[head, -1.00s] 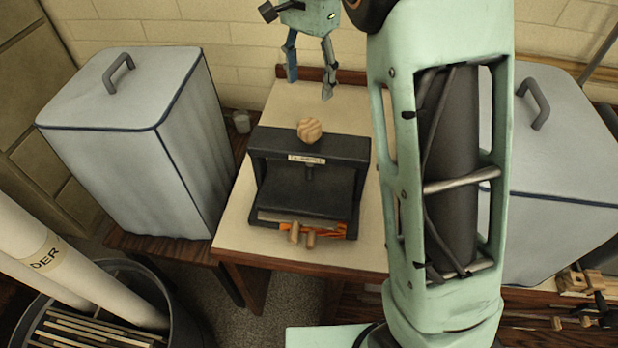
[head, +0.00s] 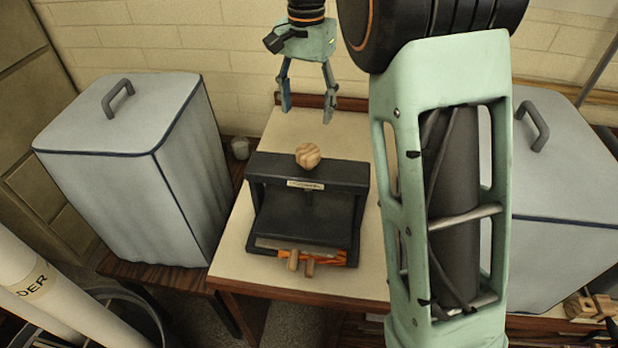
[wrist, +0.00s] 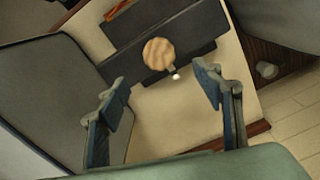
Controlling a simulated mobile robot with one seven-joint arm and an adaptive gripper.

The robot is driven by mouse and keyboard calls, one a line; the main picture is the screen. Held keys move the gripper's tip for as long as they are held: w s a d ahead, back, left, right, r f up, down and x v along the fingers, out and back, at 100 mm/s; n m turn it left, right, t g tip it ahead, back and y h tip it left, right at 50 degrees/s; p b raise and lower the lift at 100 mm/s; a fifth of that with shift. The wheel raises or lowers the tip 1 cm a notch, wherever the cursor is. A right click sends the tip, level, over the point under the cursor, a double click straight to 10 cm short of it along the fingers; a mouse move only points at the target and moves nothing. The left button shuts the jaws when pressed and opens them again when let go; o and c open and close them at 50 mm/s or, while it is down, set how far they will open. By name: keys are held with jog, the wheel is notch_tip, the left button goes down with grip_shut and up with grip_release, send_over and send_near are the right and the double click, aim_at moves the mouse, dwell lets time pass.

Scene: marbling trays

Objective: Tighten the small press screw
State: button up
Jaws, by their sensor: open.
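The small press (head: 310,172) is a dark frame on a cream-topped table, with a black plate under its crossbar. Its screw has a round striped wooden knob (head: 307,155) on top of the crossbar. The knob also shows in the wrist view (wrist: 161,53), ahead of and between my fingers. My gripper (head: 306,115) hangs open and empty above the back of the table, behind and above the knob. Its two blue-grey fingers are spread wide in the wrist view (wrist: 162,96), apart from the knob. The screw shaft is mostly hidden by the crossbar.
Grey covered boxes stand at the left (head: 125,165) and right (head: 565,195) of the table. A small pale cup (head: 240,148) is near the left box. Wooden handles (head: 301,263) lie at the press front. Bare tabletop (head: 345,132) lies behind the press.

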aim_at(308, 149)
jog(key=f+n+b, duration=0.3)
jog(key=f+n, duration=0.1)
jog(key=n, duration=0.1)
jog(key=f+n+b, duration=0.3)
jog(key=f+n, duration=0.1)
jog(key=n, duration=0.1)
jog(key=f+n+b, duration=0.3)
jog(key=n, duration=0.2)
jog(key=shift+s+d+f+b, duration=0.1)
jog(key=shift+d+f+b, duration=0.1)
jog(key=shift+f+b, duration=0.2)
jog(key=c, duration=1.2)
